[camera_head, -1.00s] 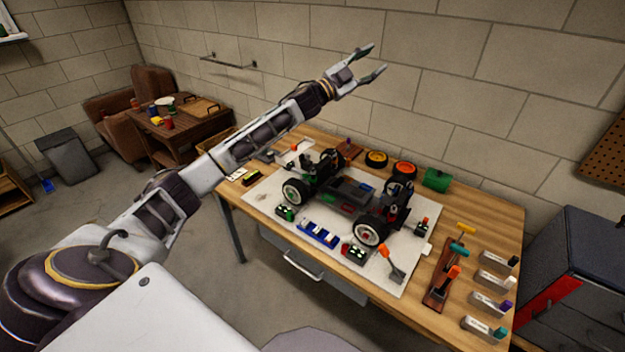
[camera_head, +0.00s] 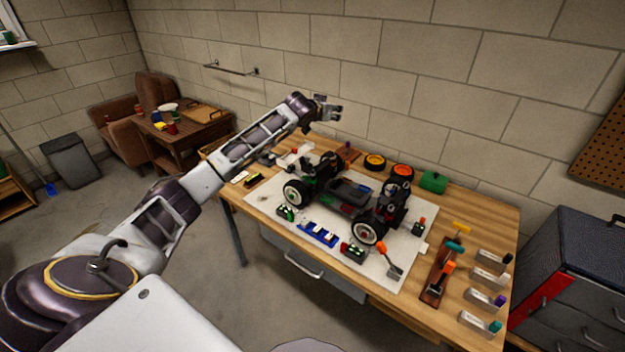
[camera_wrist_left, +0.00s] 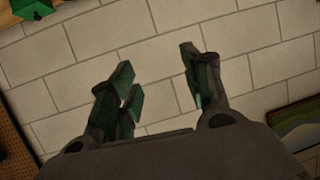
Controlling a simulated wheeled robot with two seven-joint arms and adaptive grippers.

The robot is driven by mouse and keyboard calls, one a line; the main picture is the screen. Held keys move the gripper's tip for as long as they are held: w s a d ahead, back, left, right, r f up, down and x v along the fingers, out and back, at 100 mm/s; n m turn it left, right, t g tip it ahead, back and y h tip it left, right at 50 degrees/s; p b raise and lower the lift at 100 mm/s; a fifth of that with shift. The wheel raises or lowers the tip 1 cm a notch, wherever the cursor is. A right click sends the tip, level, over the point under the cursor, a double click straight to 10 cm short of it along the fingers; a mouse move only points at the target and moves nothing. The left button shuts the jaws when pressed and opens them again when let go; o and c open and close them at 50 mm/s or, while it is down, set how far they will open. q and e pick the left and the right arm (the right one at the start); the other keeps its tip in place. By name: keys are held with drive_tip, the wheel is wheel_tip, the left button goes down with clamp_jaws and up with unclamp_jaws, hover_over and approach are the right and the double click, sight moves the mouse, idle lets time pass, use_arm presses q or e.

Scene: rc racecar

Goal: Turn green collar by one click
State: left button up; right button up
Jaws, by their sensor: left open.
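The RC car chassis (camera_head: 345,195) stands on a white mat on the workbench, with black wheels and upright parts at both ends. Small green patches show near its left end (camera_head: 322,168), but I cannot tell which is the green collar. My left gripper (camera_head: 338,112) is above the back of the bench, beyond the car's left end, apart from it. In the left wrist view its fingers (camera_wrist_left: 160,80) are spread and empty, facing the block wall. My right gripper is not in view.
A tool rack (camera_head: 437,275) and several labelled holders (camera_head: 487,278) stand at the right. The block wall (camera_head: 420,90) rises close behind the bench.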

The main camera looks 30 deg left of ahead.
use_arm(q)
drive_tip(key=s+f+n+g, duration=0.2)
drive_tip(key=s+f+g, duration=0.35)
drive_tip(key=f, duration=0.25)
drive_tip(key=n+g, duration=0.1)
drive_tip(key=g, duration=0.3)
approach(312, 177)
drive_tip(key=v, duration=0.4)
drive_tip(key=shift+d, duration=0.2)
drive_tip(key=shift+x, duration=6.9)
drive_tip(key=shift+w+a, duration=0.1)
